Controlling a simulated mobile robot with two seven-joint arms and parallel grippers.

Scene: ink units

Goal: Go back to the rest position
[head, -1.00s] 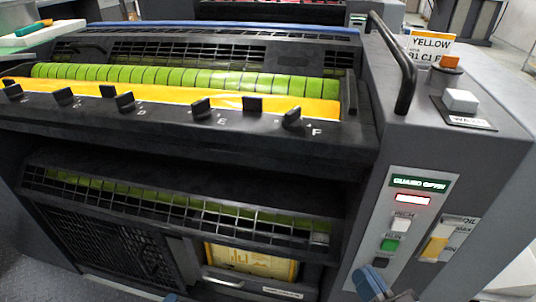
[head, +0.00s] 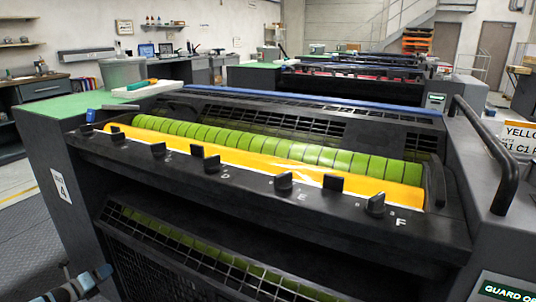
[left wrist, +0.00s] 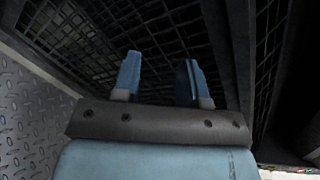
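My left gripper (head: 78,288) shows at the bottom left edge of the head view, low beside the press unit. In the left wrist view my left gripper (left wrist: 158,75) has its two blue fingers apart with nothing between them. Beyond the fingers is a dark wire mesh guard (left wrist: 95,40); I cannot tell how far off it is. The press unit (head: 300,225) fills the middle of the head view, with a green ribbed roller (head: 270,145) and a yellow ink strip (head: 260,158) behind a row of black knobs. My right gripper is not in view.
A black handle bar (head: 507,165) rises at the right by a YELLOW sign (head: 520,140). A GUARD OPEN display (head: 508,292) shows at the lower right. Open floor (head: 25,235) lies left of the press. More press units stand behind.

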